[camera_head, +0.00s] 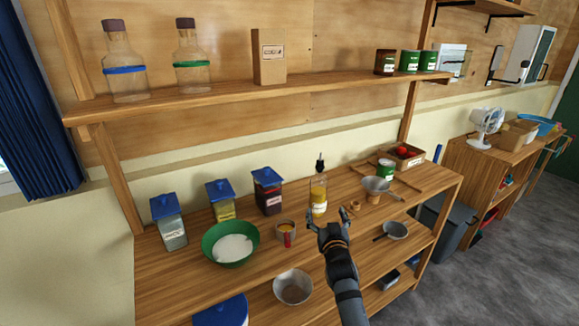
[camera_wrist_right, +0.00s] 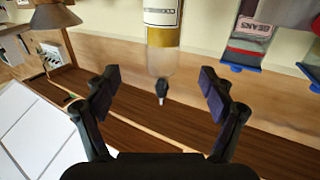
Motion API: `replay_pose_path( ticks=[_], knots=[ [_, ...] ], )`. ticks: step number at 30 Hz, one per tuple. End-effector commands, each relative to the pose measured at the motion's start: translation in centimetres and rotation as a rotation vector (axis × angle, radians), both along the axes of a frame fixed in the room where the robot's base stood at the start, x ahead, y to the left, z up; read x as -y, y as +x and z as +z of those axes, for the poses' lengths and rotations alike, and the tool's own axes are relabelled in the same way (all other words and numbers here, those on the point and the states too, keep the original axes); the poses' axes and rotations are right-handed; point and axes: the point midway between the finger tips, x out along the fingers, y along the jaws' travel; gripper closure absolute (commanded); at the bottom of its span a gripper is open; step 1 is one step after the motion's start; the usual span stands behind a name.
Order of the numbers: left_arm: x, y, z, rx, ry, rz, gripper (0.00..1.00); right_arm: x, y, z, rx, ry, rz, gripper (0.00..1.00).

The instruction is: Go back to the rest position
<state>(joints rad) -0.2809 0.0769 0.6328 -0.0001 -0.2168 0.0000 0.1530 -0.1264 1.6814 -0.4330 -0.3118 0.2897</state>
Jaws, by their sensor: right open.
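My right gripper (camera_head: 327,226) is open and empty above the front part of the wooden counter (camera_head: 183,276). It points toward a clear bottle (camera_head: 319,199) with a yellow band and a dark spout, which stands upright on the counter behind it. In the right wrist view my open fingers (camera_wrist_right: 158,95) show at either side, and the bottle (camera_wrist_right: 162,50) appears upside down between and beyond them. I see no contact between fingers and bottle. My left gripper is not in view.
A green bowl of white powder (camera_head: 231,246), a cup (camera_head: 286,233) and several blue-lidded jars (camera_head: 168,222) stand left of the bottle. A funnel (camera_head: 376,187) and a tray (camera_head: 405,158) are to the right. A metal bowl (camera_head: 293,287) sits lower down. A shelf (camera_head: 230,93) runs above.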

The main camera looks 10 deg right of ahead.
Motion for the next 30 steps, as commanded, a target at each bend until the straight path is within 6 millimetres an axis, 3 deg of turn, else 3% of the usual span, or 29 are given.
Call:
replay_pose_path(
  ticks=[2,4,6,9,12,18,26,30],
  knots=[
    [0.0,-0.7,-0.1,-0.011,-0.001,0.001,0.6,1.5,-2.2,-2.7,-0.099,-0.003,-0.028,0.17],
    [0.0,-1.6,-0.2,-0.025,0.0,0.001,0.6,3.2,-5.8,-5.9,-0.242,-0.002,-0.058,0.17],
    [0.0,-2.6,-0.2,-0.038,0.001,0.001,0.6,4.5,-10.3,-9.1,-0.412,-0.003,-0.075,0.17],
    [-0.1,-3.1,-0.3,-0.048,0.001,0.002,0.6,5.2,-16.2,-12.1,-0.612,-0.01,-0.07,0.17],
    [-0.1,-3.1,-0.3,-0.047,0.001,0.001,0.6,5.2,-20.8,-13.8,-0.762,-0.016,-0.05,0.17],
    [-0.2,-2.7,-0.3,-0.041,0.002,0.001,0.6,4.7,-28.4,-15.2,-0.989,-0.033,0.004,0.17],
    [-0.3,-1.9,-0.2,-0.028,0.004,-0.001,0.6,3.7,-36.7,-15.3,-1.226,-0.063,0.09,0.17],
    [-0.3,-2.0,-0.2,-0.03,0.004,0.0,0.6,4.1,-35.6,-19.6,-1.243,-0.056,0.084,0.17]
  ],
)
